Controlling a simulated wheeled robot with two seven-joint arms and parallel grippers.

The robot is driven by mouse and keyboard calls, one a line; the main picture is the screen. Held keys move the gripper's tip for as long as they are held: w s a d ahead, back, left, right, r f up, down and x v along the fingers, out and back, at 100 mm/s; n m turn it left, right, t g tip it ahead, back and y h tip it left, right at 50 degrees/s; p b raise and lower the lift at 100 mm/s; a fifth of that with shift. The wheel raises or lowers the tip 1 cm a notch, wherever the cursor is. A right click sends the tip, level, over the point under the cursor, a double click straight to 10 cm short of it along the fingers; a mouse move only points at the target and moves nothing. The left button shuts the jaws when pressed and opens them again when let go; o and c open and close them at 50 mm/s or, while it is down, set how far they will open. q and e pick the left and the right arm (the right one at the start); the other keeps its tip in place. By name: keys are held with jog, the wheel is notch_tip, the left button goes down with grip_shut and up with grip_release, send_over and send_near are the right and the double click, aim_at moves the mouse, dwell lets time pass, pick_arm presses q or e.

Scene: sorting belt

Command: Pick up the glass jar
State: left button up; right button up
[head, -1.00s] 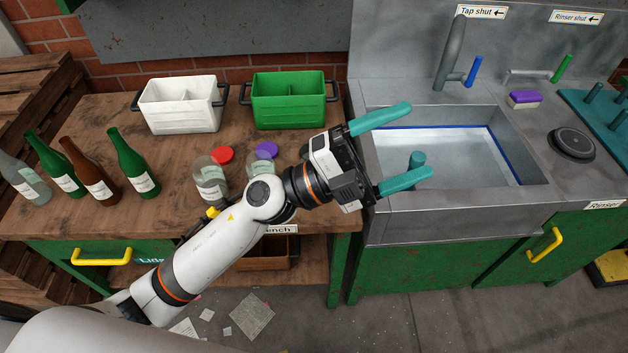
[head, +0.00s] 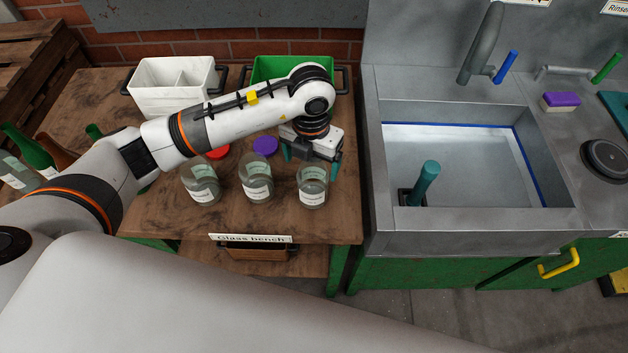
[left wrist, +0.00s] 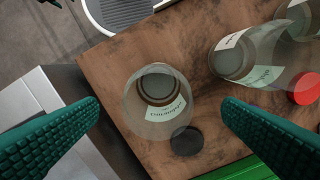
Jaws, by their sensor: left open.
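Three clear glass jars with white labels stand in a row on the wooden bench: a left jar (head: 201,186), a middle jar (head: 256,180) and a right jar (head: 312,187). My left gripper (head: 311,158) is at the right jar, pointing down, with its teal fingers apart. In the left wrist view the right jar (left wrist: 158,92) is open-topped and shows between the open fingers (left wrist: 160,108), with clear gaps on both sides. A dark lid (left wrist: 187,140) lies beside it. My right gripper is not in view.
A red lid (head: 218,152) and a purple lid (head: 265,146) lie behind the other jars. A white bin (head: 165,100) and a green bin (head: 262,70) stand at the back. Bottles (head: 30,150) are at the left, partly hidden by my arm. The sink (head: 450,215) is at the right.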

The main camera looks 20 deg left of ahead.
aim_at(312, 173)
pick_arm(q)
jog(key=f, duration=0.3)
jog(key=shift+w+f, duration=0.1)
jog(key=shift+w, duration=0.1)
notch_tip(312, 173, down, 4)
jog(key=shift+s+d+f+p, duration=0.1)
jog(key=shift+s+p, duration=0.05)
jog(key=shift+p, duration=1)
jog(key=shift+f, duration=0.5)
jog(key=c, duration=1.2)
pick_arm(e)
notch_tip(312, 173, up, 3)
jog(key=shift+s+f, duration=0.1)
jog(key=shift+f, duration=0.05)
